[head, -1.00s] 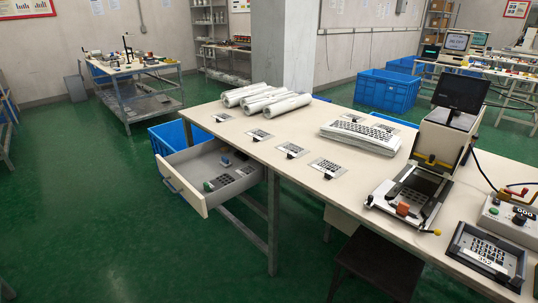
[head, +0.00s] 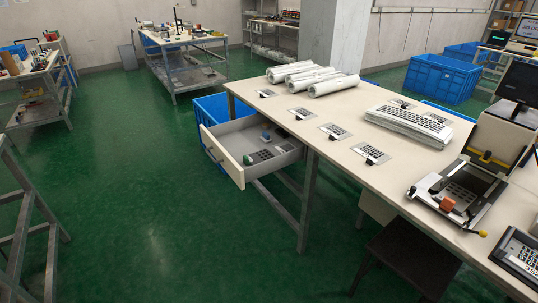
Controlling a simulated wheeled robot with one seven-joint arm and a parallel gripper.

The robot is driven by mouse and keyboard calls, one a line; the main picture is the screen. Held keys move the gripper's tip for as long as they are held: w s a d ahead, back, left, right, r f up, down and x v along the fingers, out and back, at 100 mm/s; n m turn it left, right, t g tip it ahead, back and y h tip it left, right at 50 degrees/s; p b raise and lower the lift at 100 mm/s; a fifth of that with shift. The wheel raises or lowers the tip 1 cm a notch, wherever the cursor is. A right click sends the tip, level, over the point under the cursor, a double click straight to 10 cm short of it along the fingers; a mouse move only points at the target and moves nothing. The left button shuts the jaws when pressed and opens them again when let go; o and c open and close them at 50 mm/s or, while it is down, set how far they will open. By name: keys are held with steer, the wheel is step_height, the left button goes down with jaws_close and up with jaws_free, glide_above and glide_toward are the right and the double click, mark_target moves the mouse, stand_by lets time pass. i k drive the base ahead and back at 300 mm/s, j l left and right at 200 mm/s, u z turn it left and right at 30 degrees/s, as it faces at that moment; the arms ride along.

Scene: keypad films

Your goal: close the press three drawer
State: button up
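The drawer (head: 222,157) under the near-left end of the long white-topped table (head: 318,112) is pulled well out. Its pale front panel faces left, with a handle (head: 213,152) on it. Inside the drawer lie dark keypad pieces and small blue and green items. The table's press (head: 462,190) stands at the right, with an orange block and a yellow-tipped lever. I cannot read any label that names the drawer. My gripper is not in view.
A blue crate (head: 208,108) stands on the floor behind the drawer. A dark stool (head: 418,262) stands under the table's front edge. Green floor left of the drawer is clear. A grey frame (head: 48,235) stands at far left.

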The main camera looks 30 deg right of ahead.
mark_target(228, 142)
steer(key=i+j, duration=0.25)
steer(key=i, duration=0.25)
steer(key=i+j, duration=0.2)
steer(key=i, duration=0.25)
steer(key=i+j, duration=0.25)
steer(key=i, duration=0.25)
steer(key=i+j+u, duration=0.1)
steer(key=i+j, duration=0.15)
steer(key=i, duration=0.25)
